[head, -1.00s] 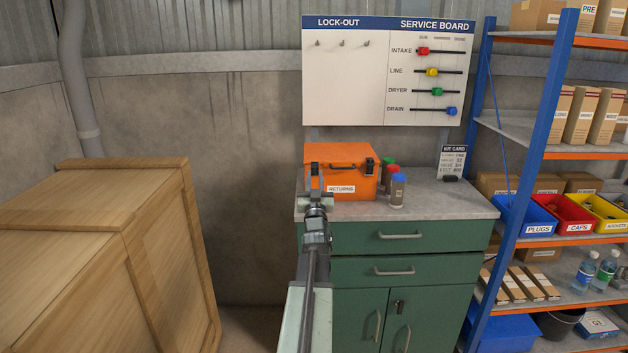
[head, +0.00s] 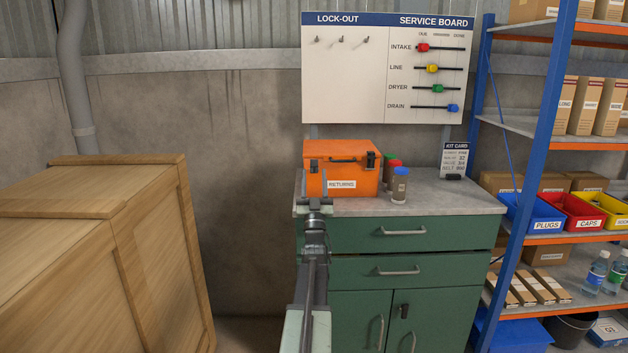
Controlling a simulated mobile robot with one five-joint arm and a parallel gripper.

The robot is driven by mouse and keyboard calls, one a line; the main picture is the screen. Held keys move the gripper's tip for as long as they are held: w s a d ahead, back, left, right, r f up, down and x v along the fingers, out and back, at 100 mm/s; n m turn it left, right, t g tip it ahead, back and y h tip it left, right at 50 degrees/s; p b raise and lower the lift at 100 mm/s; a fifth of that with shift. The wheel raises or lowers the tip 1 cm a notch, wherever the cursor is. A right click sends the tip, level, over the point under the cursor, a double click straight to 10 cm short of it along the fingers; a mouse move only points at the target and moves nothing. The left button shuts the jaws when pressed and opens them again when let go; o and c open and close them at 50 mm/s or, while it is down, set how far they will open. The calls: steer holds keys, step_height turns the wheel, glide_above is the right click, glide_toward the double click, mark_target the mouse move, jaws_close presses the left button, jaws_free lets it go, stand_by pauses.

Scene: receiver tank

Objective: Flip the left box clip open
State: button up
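The orange box (head: 342,172), labelled RETURNS, stands closed on the grey top of the green cabinet. Its left clip (head: 313,165) shows small at the left of the front face; whether it is latched or flipped cannot be told. A dark right clip (head: 371,159) sits at the right end of the front. My gripper (head: 315,190) is in front of the box, below the left clip. Its two fingers stand apart with nothing visible between them, and it appears clear of the clip.
Several coloured-cap bottles (head: 399,185) stand right of the box. The green cabinet (head: 405,260) has free top at the right. A wooden crate (head: 90,250) fills the left, and a blue-orange shelf (head: 545,140) stands right. The service board (head: 382,70) hangs above.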

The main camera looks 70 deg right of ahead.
steer(key=b+v, duration=0.5)
steer(key=v, duration=0.2)
steer(key=shift+a+f+b, duration=0.25)
steer(key=shift+f+b, duration=0.05)
steer(key=shift+s, duration=0.1)
